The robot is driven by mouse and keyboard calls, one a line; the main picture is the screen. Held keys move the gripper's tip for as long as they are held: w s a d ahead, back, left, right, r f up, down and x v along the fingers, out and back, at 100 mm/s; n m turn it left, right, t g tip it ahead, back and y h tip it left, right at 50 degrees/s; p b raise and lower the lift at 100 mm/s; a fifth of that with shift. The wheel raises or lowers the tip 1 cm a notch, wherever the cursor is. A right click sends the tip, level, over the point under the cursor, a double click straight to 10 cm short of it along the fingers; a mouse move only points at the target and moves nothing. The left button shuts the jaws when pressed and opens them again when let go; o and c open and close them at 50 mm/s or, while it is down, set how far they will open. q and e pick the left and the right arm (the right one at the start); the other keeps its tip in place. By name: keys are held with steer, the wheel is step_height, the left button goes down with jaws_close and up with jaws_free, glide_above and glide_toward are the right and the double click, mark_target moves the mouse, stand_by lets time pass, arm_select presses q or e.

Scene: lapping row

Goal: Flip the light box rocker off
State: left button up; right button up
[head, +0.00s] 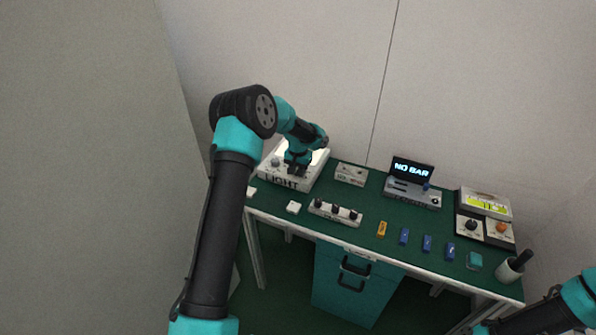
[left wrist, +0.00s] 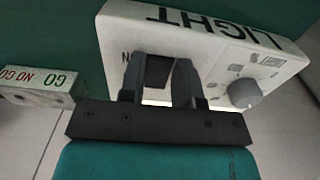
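The light box (head: 285,183), a white box marked LIGHT, stands at the left end of the green table, and its top panel glows white. In the left wrist view the light box (left wrist: 210,48) shows a grey round knob (left wrist: 244,91) and a dark rocker (left wrist: 158,72). My left gripper (head: 297,172) is over the box. In the left wrist view, the left gripper's fingers (left wrist: 159,85) are apart, with the rocker showing between them. I cannot tell whether they touch it. The rocker's tilt is unclear. My right arm shows at the lower right, but its gripper is not visible.
A small GO / NO GO box (left wrist: 38,85) is beside the light box. A strip with several black knobs (head: 335,212), a NO BAR display unit (head: 412,184), blue blocks (head: 427,243), an orange block (head: 382,229) and a white cup (head: 508,270) occupy the table.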

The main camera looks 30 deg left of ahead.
arm_select(q)
steer(key=c, duration=0.5)
steer(key=shift+w+g, duration=0.15)
steer(key=shift+g, duration=0.15)
steer(key=shift+w+a+r+g, duration=0.1)
steer(key=shift+g, duration=0.45)
steer(key=shift+w+r+g, duration=0.1)
steer(key=shift+g, duration=0.45)
steer(key=o, duration=0.9)
steer(key=shift+o, duration=0.2)
steer(key=shift+r, duration=0.1)
